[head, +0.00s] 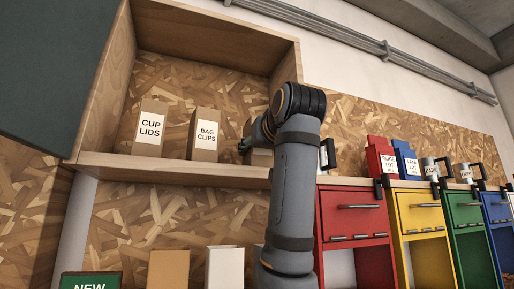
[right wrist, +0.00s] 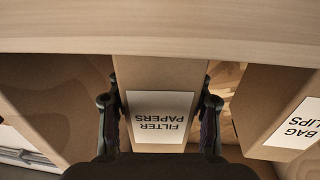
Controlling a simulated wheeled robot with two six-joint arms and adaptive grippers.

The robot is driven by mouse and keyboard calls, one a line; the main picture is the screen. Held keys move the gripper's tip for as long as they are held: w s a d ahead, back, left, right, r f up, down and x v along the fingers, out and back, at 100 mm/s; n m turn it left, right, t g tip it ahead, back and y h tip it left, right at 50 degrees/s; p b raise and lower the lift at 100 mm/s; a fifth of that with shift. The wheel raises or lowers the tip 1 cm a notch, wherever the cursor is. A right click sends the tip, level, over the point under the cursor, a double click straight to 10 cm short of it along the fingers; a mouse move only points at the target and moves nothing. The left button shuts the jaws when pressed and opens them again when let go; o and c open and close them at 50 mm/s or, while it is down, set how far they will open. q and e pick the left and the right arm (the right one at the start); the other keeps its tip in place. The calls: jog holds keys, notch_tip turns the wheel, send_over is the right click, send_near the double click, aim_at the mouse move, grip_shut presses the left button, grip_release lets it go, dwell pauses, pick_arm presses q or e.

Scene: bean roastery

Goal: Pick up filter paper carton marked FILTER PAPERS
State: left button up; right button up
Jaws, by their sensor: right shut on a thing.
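The brown filter paper carton (right wrist: 160,75), with its white FILTER PAPERS label upside down in the right wrist view, stands between the two fingers of my right gripper (right wrist: 159,103). The fingers press on its two sides. In the head view my right gripper (head: 244,145) is at the right part of the open wall shelf, and only a bit of the carton (head: 260,157) shows past my arm. I cannot tell whether the carton's base touches the shelf board. My left gripper is not in view.
The BAG CLIPS carton (head: 205,149) stands close on the left of the held carton, with the CUP LIDS carton (head: 150,143) further left. The shelf (head: 190,171) has a front edge, side walls and a top board (head: 215,35). Coloured drawer units (head: 350,215) stand to the right.

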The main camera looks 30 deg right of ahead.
aim_at(252, 116)
jog(key=shift+r, duration=0.1)
jog(key=shift+r+b, duration=0.3)
jog(key=shift+r, duration=0.15)
jog(key=s+a+r, duration=0.1)
jog(key=r, duration=0.1)
jog(key=s+a+r, duration=0.1)
jog(key=r, duration=0.2)
jog(key=s+a+r, duration=0.1)
jog(key=r, duration=0.2)
jog(key=shift+a+p, duration=0.1)
jog(key=shift+p, duration=0.2)
jog(key=s+a+r, duration=0.4)
jog(key=s+a, duration=0.2)
jog(key=a, duration=0.1)
